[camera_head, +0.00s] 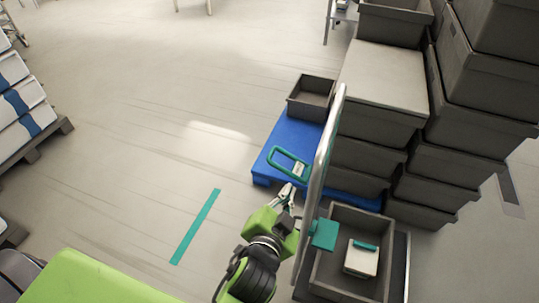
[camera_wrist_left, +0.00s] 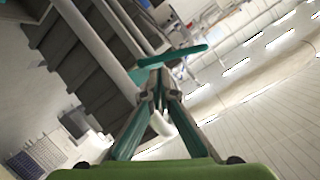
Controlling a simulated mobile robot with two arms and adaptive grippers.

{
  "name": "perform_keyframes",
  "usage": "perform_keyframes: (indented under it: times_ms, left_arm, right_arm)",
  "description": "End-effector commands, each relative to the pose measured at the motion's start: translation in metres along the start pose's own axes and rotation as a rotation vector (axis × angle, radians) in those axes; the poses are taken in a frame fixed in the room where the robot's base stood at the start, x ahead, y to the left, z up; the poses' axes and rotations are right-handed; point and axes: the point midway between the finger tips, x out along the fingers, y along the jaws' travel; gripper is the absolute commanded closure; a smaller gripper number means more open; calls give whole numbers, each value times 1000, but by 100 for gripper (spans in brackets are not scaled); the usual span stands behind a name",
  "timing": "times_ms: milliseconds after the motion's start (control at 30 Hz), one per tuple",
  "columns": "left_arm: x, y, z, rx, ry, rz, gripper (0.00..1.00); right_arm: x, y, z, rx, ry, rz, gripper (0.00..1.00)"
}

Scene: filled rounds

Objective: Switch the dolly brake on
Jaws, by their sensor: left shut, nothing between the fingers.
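The dolly's tall grey push handle (camera_head: 322,165) stands in the middle right of the head view. A teal block (camera_head: 323,234) is on its lower part. A teal loop-shaped lever (camera_head: 275,152) sticks out to the left of the handle; a teal bar (camera_wrist_left: 185,52) shows just beyond my fingertips in the wrist view. My left gripper (camera_head: 289,193) is shut and empty, just below the loop in the head view. It also shows shut in the wrist view (camera_wrist_left: 157,88). Whether it touches the bar I cannot tell. My right gripper is not in view.
A grey crate (camera_head: 317,279) with a white and teal box (camera_head: 361,258) stands right of the handle. A blue pallet (camera_head: 262,167) with a small grey crate (camera_head: 310,98) and stacked grey crates (camera_head: 360,155) lie behind. Open floor with a teal stripe (camera_head: 195,227) is left.

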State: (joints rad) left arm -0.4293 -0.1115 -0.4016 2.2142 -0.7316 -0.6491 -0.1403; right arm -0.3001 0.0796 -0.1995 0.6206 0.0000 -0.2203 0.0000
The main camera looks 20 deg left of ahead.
Motion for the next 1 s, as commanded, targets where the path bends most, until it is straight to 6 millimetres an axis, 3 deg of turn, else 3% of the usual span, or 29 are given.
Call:
perform_keyframes:
  times_ms: [33, 133, 333, 467, 900, 1000]
  left_arm:
    - [-9, -20, -15, -8, 17, -35, 100]
    - [-22, -48, -34, -16, 40, -90, 100]
    - [-26, -66, -44, -19, 52, -125, 100]
    - [-10, -68, -45, -17, 54, -125, 100]
    - [74, -77, -47, -18, 52, -125, 100]
    - [76, -74, -28, -18, 50, -123, 100]
  right_arm:
    - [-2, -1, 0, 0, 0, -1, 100]
    - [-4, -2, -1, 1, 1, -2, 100]
    - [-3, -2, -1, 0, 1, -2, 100]
    - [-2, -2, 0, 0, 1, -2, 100]
    - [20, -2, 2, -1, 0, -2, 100]
    - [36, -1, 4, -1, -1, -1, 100]
